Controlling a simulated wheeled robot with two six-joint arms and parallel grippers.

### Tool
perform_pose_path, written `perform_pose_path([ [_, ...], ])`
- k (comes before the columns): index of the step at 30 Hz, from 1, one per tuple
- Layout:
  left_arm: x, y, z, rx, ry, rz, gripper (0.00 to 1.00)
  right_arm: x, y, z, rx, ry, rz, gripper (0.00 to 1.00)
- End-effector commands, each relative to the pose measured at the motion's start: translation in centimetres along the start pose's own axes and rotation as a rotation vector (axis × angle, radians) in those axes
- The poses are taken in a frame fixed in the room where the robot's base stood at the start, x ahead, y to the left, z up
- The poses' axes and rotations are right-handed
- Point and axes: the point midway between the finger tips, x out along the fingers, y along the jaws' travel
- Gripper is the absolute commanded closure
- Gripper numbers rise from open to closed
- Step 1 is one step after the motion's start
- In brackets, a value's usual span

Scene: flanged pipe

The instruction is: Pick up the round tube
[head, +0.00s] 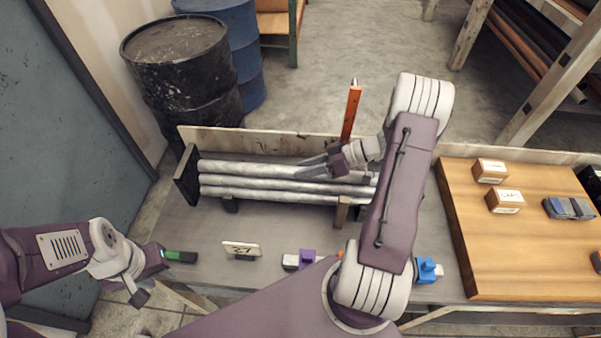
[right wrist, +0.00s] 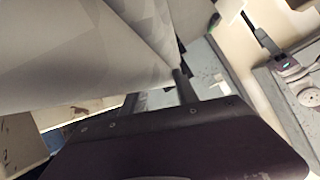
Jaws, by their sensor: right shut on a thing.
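Several long grey tubes (head: 240,181) lie side by side in a low rack in the head view. My right gripper (head: 314,167) is over the right half of the tubes, its fingers at the rear one, and is shut on a round tube (head: 240,169). In the right wrist view, large pale grey surfaces (right wrist: 70,50) fill the upper left, close to my right gripper (right wrist: 160,100); the grip itself is mostly hidden. My left gripper (head: 149,275) is at the lower left, fingers apart and empty, beside a green and black object.
The dark rack end (head: 187,176) stands left of the tubes. A number card (head: 241,249), the green and black object (head: 180,257), a purple part (head: 307,257) and a blue part (head: 428,269) lie along the front. A wooden board (head: 530,260) with small boxes (head: 505,201) is at right.

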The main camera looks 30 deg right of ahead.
Motion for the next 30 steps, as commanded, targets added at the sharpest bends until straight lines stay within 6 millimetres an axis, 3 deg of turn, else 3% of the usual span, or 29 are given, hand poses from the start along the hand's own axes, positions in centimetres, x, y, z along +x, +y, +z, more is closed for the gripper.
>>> perform_pose_path([
  [1, 0.1, 0.0, 0.0, 0.0, 0.0, 0.0, 0.64, 0.3, -0.2, 0.8, 0.013, -0.013, -0.008, 1.0],
  [5, 0.1, 0.0, 0.0, 0.0, 0.0, 0.0, 0.64, 0.3, -0.2, 0.8, 0.013, -0.013, -0.008, 1.0],
  [17, 0.2, 0.0, 0.0, 0.0, 0.0, 0.0, 0.64, -0.2, -0.5, -0.2, 0.008, -0.012, -0.006, 1.0],
  [23, 0.2, 0.0, 0.0, 0.0, 0.0, 0.0, 0.64, -1.9, -1.4, -3.1, 0.0, -0.009, -0.001, 1.0],
  [30, 0.4, 0.0, 0.0, 0.0, 0.0, 0.0, 0.64, -6.5, -4.2, -2.7, 0.003, -0.006, 0.003, 1.0],
])
